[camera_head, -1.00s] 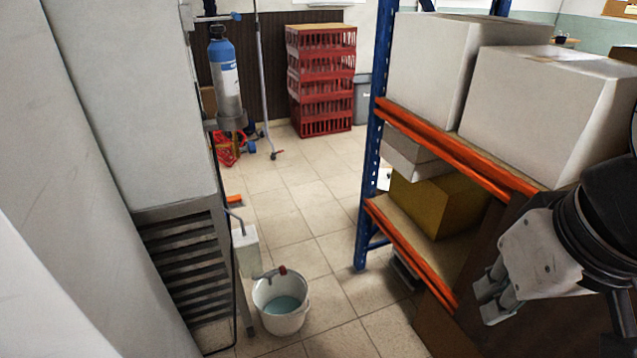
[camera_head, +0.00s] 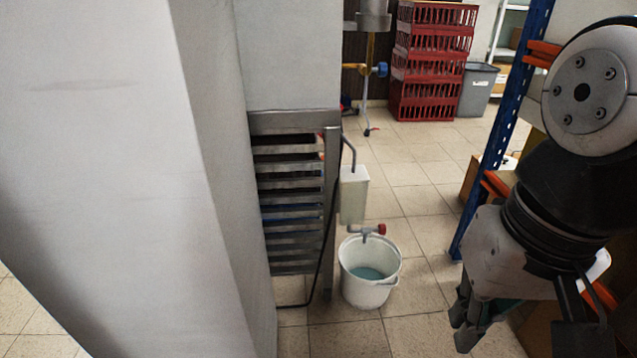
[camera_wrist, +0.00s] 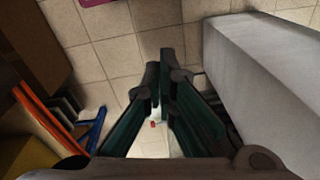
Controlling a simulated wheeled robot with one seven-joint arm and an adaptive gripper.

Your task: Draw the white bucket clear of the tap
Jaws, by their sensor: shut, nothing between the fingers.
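The white bucket (camera_head: 367,285) stands upright on the tiled floor in the head view, with bluish liquid inside. In the wrist view my gripper's fingers (camera_wrist: 160,75) are closed together. A small red spot, likely the tap's end (camera_wrist: 153,124), shows between the finger links; the bucket is mostly hidden there.
A slatted metal rack (camera_head: 290,200) and a tall pale cabinet (camera_head: 100,150) stand left of the bucket. A blue shelf post (camera_head: 503,130) is at right. Red crates (camera_head: 432,60) and a grey bin (camera_head: 478,90) stand behind. Floor tiles behind and in front of the bucket are clear.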

